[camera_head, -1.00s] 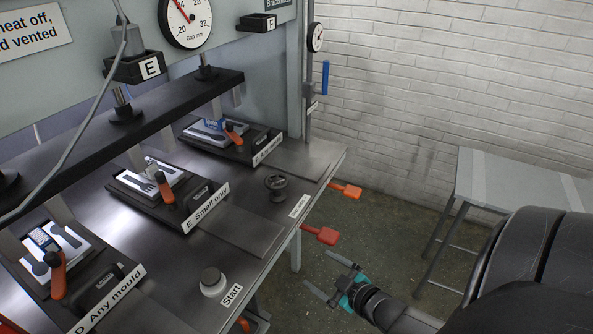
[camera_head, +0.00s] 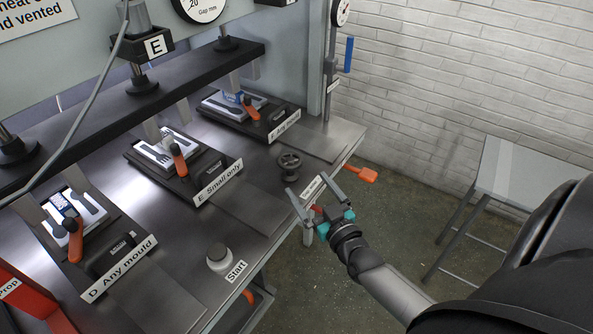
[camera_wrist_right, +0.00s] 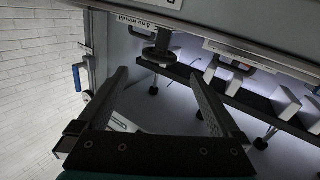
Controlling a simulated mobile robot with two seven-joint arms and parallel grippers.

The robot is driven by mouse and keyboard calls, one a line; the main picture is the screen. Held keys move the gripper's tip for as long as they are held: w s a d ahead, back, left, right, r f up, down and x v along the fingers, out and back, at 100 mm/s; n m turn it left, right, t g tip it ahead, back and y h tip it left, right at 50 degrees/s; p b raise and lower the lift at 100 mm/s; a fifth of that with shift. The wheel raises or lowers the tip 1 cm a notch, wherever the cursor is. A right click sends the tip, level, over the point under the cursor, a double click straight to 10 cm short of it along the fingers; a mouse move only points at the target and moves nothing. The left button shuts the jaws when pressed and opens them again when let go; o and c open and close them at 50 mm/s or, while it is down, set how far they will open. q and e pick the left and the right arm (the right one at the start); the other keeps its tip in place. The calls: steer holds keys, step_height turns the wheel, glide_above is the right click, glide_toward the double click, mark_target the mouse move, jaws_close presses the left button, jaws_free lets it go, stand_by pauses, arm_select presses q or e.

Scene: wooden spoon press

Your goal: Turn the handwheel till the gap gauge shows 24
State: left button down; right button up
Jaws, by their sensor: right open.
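The handwheel (camera_head: 289,165) is a small dark wheel standing on the metal bench top near its right edge. It appears as a dark disc on a post in the right wrist view (camera_wrist_right: 158,52), beyond and between the fingertips. My right gripper (camera_head: 312,180) is open and empty at the bench edge, just right of and nearer than the handwheel, apart from it. Both its dark fingers show in the wrist view (camera_wrist_right: 159,75). The gap gauge (camera_head: 201,9) is a white dial cut off by the top edge; its reading cannot be told. My left gripper is out of view.
Orange-red handles (camera_head: 361,174) stick out from the bench's front edge. Moulds with orange levers (camera_head: 178,159) stand left of the handwheel under a dark bar. A Start button (camera_head: 220,257) is at the front. A grey side table (camera_head: 530,170) stands right.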

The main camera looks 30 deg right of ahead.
mark_target(290, 161)
steer(key=w, duration=0.3)
steer(key=w+b, duration=0.1)
steer(key=w, duration=0.1)
steer(key=shift+w+d, duration=0.15)
steer(key=shift+d, duration=0.15)
steer(key=shift+w+d, duration=0.15)
steer(key=shift+w, duration=0.75)
steer(key=shift+c, duration=0.2)
